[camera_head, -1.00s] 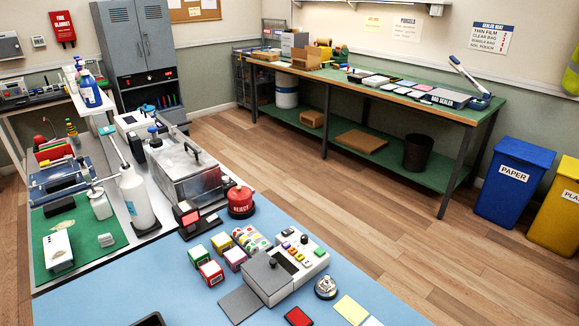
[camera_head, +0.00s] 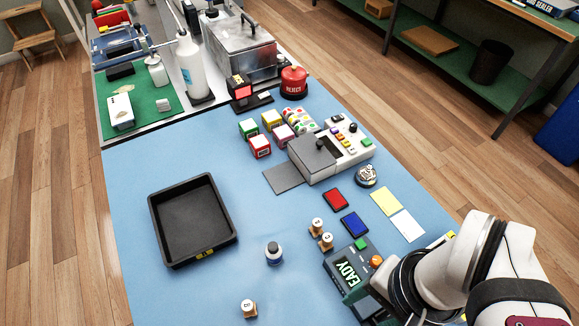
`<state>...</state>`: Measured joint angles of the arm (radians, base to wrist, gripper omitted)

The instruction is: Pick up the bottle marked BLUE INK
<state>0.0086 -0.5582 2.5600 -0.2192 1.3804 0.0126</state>
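A small bottle (camera_head: 274,253) with a dark cap and a pale body stands upright on the blue mat (camera_head: 135,215), right of the black tray. Its lettering is too small to read, so I cannot tell if it is marked BLUE INK. It stands clear of other things. My white arm comes in at the lower right of the head view, beyond the dark READY device. My gripper is not in view.
An empty black tray (camera_head: 193,221) lies left of the bottle. Wooden-handled stamps (camera_head: 317,227) stand to its right, with another stamp (camera_head: 249,308) in front.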

